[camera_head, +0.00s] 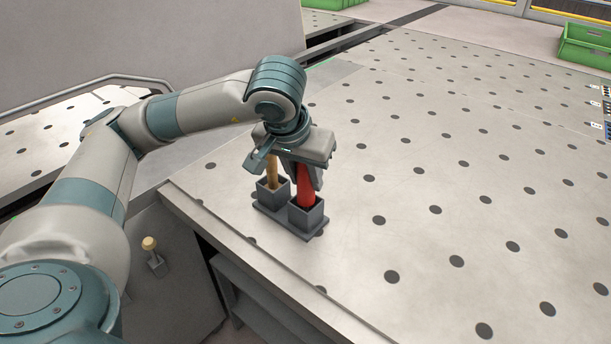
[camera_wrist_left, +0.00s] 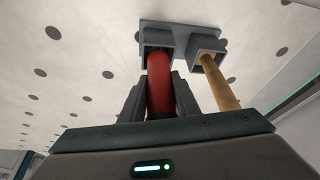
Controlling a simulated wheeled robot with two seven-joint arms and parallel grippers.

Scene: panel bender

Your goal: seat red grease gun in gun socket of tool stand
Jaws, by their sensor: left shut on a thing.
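The red grease gun (camera_head: 306,188) stands upright with its lower end inside the right, nearer socket of the grey tool stand (camera_head: 318,226). My left gripper (camera_head: 303,177) is above that socket and shut on the grease gun. In the left wrist view the red grease gun (camera_wrist_left: 160,85) lies between the two fingers of my left gripper (camera_wrist_left: 160,98), and its far end enters the mouth of a square socket of the tool stand (camera_wrist_left: 170,27). The depth inside the socket is hidden. My right gripper is not in view.
A wooden-handled tool (camera_head: 271,176) stands in the stand's other socket, close beside my gripper. The perforated metal table (camera_head: 450,150) is clear to the right. Its front edge lies near the stand. A green crate (camera_head: 585,47) sits at the far right.

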